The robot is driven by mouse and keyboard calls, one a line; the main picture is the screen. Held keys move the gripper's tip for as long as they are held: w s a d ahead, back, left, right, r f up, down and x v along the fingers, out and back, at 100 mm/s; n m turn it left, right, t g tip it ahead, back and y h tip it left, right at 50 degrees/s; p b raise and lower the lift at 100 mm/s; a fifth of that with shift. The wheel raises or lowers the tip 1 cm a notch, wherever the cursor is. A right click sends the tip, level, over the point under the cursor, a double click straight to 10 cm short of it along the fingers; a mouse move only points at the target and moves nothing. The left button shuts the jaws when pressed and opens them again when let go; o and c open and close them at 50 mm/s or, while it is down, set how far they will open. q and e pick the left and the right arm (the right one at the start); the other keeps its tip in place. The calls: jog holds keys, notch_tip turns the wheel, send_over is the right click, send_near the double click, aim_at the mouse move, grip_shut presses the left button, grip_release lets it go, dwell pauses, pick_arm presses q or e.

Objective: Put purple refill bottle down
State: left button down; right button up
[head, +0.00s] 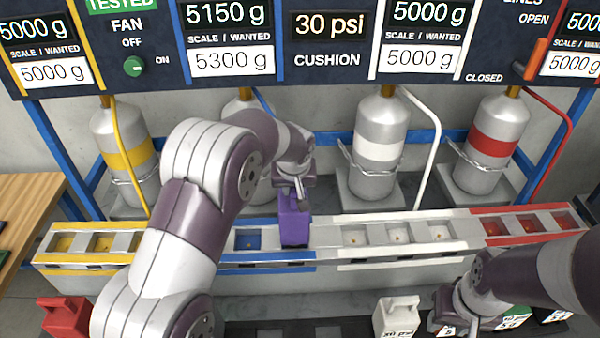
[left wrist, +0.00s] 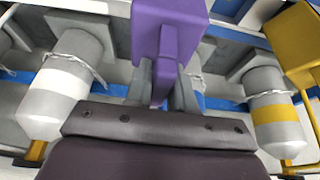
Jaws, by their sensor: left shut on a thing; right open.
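The purple refill bottle (head: 294,224) is at the blue section of the socket rail (head: 265,256), over its right end beside the white section. I cannot tell whether its base is seated in a socket or just above it. My left gripper (head: 293,184) is shut on the bottle's top from above. In the left wrist view, the purple bottle (left wrist: 172,22) has its handle between the fingers of my left gripper (left wrist: 162,88). My right gripper (head: 470,315) is open, low at the right, near the front bottles; its fingertips are partly hidden.
A white refill bottle (head: 396,317) and a red one (head: 64,316) stand in front. Gas cylinders with a yellow (head: 127,155), white (head: 381,150) and red band (head: 494,145) stand behind the rail. An empty blue socket (head: 247,240) shows left of the purple bottle.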

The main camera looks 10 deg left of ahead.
pick_arm(q)
jog(key=shift+w+f, duration=0.2)
jog(key=shift+f, duration=0.45)
jog(key=shift+s, duration=0.1)
jog(key=c, duration=1.3)
grip_release()
jog(key=shift+f, duration=0.2)
jog(key=o, duration=0.3)
jog(key=shift+o, duration=0.2)
jog(key=shift+s, duration=0.1)
jog(key=shift+r, duration=0.1)
